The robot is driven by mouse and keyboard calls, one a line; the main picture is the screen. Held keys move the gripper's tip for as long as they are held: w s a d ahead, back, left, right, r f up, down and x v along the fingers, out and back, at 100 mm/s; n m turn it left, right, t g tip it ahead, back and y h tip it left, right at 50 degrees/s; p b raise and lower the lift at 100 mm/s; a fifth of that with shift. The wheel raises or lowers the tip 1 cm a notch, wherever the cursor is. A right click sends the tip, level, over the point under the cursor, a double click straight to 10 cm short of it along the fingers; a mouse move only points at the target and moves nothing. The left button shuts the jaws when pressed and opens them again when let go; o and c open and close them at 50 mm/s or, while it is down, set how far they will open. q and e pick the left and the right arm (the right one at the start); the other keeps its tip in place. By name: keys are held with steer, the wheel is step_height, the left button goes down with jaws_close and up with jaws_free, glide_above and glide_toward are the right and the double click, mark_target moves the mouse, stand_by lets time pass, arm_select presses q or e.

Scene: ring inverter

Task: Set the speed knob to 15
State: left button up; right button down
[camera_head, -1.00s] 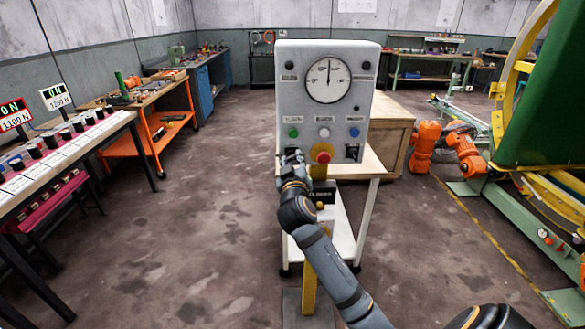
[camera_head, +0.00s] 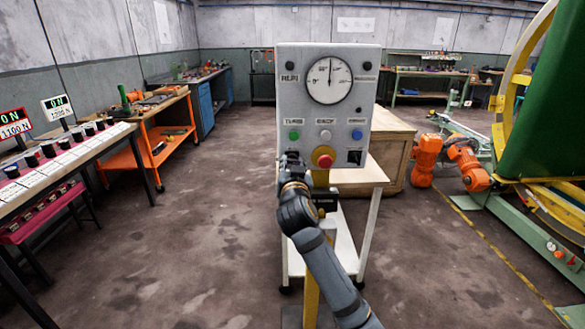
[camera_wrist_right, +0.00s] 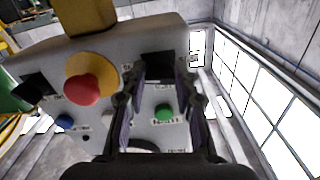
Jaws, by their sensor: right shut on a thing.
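The grey control box (camera_head: 350,110) stands upright, facing me. The speed knob's own label cannot be read. A black square knob mount (camera_wrist_right: 158,65) at the box's lower left shows between my fingers in the right wrist view. My right gripper (camera_head: 291,160) is at this corner in the head view and hides the knob. In the wrist view my right gripper (camera_wrist_right: 165,85) has a finger on each side of the mount and is shut on the knob there. The knob's setting is hidden. My left gripper is out of view.
A red mushroom button (camera_head: 325,160) on a yellow base sits just right of my gripper. Above are a green button (camera_head: 294,135), a blue button (camera_head: 357,134) and a round gauge (camera_head: 328,80). Another black switch (camera_head: 355,157) is at lower right. Open floor lies left.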

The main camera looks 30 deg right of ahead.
steer(key=shift+f, duration=0.15)
steer(key=c, duration=1)
jaws_free()
steer(key=v, duration=0.7)
steer(key=shift+s+a, duration=0.2)
